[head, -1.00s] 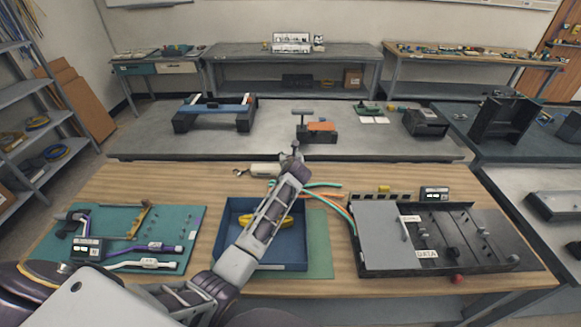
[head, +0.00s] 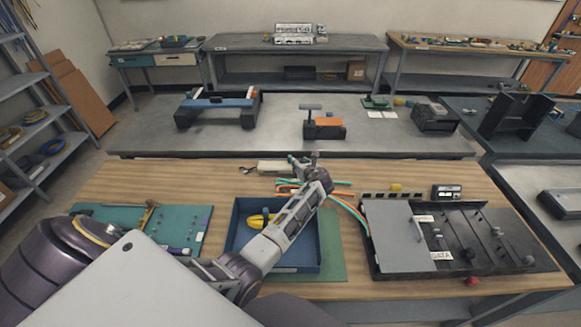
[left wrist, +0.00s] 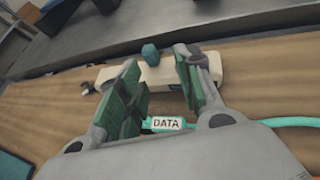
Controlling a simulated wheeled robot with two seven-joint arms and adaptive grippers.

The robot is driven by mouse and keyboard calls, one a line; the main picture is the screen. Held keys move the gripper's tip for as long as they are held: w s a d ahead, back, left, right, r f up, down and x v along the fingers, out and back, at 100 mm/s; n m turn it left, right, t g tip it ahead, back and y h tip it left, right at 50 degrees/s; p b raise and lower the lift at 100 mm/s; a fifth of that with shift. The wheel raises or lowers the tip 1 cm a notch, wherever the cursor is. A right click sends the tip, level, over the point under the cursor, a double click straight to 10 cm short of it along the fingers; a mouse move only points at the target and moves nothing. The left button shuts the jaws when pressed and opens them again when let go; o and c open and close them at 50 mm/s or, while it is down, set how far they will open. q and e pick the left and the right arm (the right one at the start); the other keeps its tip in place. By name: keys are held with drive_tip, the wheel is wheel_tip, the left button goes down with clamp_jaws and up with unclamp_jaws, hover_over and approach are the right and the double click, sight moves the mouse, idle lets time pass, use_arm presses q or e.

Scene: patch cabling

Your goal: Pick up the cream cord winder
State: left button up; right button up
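The cream cord winder (head: 273,167) lies on the far part of the wooden workbench in the head view, partly hidden by my left gripper (head: 302,163). In the left wrist view, the winder (left wrist: 208,72) is a pale bar with a teal knob (left wrist: 150,54), just beyond the fingertips. My left gripper (left wrist: 160,82) is open there, its green-padded fingers apart with no object gripped. A teal cable with a DATA label (left wrist: 167,124) runs below the gap between the fingers. I cannot tell whether the fingers touch the winder. My right gripper is not in view.
A blue tray (head: 237,220) with a yellow item lies under my left arm. Orange and teal cables (head: 346,205) run right to a dark panel box (head: 500,262). A teal board (head: 110,213) is at left, partly covered by my arm.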

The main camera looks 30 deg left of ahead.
sight(290, 158)
use_arm(q)
drive_tip(key=shift+s+a+r+n+y, duration=0.2)
drive_tip(key=shift+a+n+y, duration=0.1)
drive_tip(key=shift+n, duration=0.25)
drive_tip(key=shift+s+a+r+n+y, duration=0.1)
drive_tip(key=shift+s+a+n+y, duration=0.15)
drive_tip(key=shift+n, duration=0.3)
drive_tip(key=shift+w+a, duration=0.1)
drive_tip(key=shift+w, duration=0.05)
drive_tip(key=shift+w+a+f+g, duration=0.3)
drive_tip(key=shift+w+a+f, duration=0.25)
drive_tip(key=shift+a, duration=0.2)
drive_tip(key=shift+x, duration=2.6)
drive_tip(key=shift+w+r, duration=0.1)
